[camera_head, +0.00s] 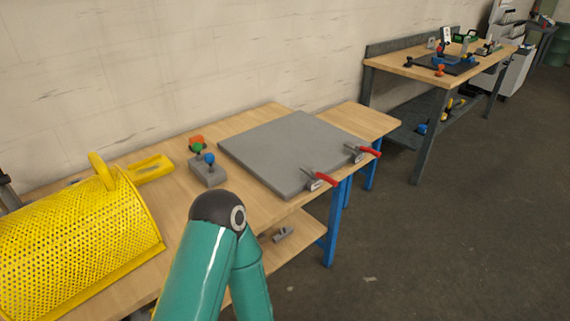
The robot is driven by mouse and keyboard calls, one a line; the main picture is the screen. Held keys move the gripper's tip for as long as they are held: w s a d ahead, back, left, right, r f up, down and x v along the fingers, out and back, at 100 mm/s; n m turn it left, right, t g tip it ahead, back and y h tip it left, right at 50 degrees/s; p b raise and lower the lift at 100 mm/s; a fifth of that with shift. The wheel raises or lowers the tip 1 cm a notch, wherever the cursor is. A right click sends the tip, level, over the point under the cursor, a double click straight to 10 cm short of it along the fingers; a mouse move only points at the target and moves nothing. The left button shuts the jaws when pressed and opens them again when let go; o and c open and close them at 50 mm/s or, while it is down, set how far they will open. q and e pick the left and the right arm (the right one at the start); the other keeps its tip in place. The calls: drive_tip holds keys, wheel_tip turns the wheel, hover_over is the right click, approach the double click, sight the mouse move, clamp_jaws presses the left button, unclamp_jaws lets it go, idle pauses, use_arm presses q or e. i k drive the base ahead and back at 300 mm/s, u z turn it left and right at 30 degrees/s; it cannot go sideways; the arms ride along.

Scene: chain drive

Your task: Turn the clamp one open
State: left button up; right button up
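Two toggle clamps with red handles sit at the front edge of a grey plate (275,150) on the wooden workbench. The nearer clamp (318,181) is at the plate's front corner, and the farther clamp (360,153) is to its right. Both red handles point outward past the table edge. I cannot tell which is clamp one. A teal arm of mine with a dark joint rises from the bottom centre, left of the clamps and apart from them. Neither gripper shows in the head view.
A yellow perforated guard (75,245) covers the bench's left end. A grey block with coloured knobs (207,171) stands left of the plate. A small grey part (283,234) lies on the lower shelf. A second workbench (405,67) stands at the back right. Open floor lies to the right.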

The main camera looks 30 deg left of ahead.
sight(315, 173)
drive_tip(key=u, duration=0.45)
drive_tip(key=i, duration=1)
drive_tip(key=u, duration=0.6)
drive_tip(key=k, duration=0.75)
drive_tip(key=u, duration=0.2)
drive_tip(key=i, duration=0.8)
drive_tip(key=z, duration=0.1)
